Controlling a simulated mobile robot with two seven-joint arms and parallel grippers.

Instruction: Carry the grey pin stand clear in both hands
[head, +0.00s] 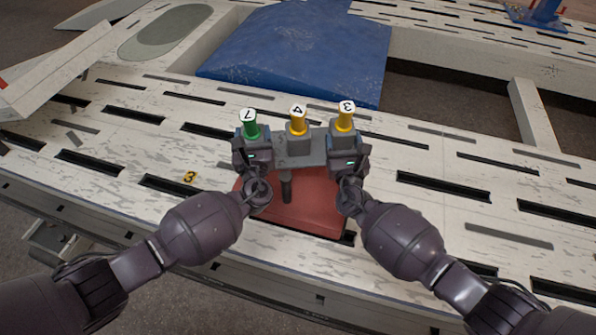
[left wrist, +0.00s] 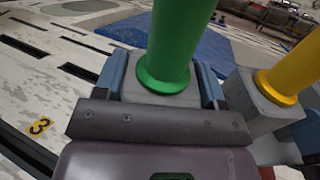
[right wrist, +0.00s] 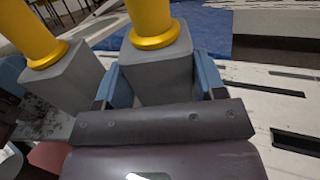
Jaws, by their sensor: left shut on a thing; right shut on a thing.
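The grey pin stand (head: 299,160) has a row of three square posts with a pin in each. The green pin (head: 250,127) is marked 7, the middle yellow pin (head: 298,120) 4 and the right yellow pin (head: 345,116) 3. My left gripper (head: 254,146) is shut on the post under the green pin, and its blue pads show in the left wrist view (left wrist: 165,85). My right gripper (head: 345,145) is shut on the right post, which also shows in the right wrist view (right wrist: 158,75). The stand's underside is hidden, so I cannot tell its height.
A red pad (head: 310,212) lies on the slotted white bench (head: 120,122) below and in front of the stand. A blue panel (head: 300,55) lies behind it. A yellow tag marked 3 (head: 190,177) is at left. Slotted surface at right is clear.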

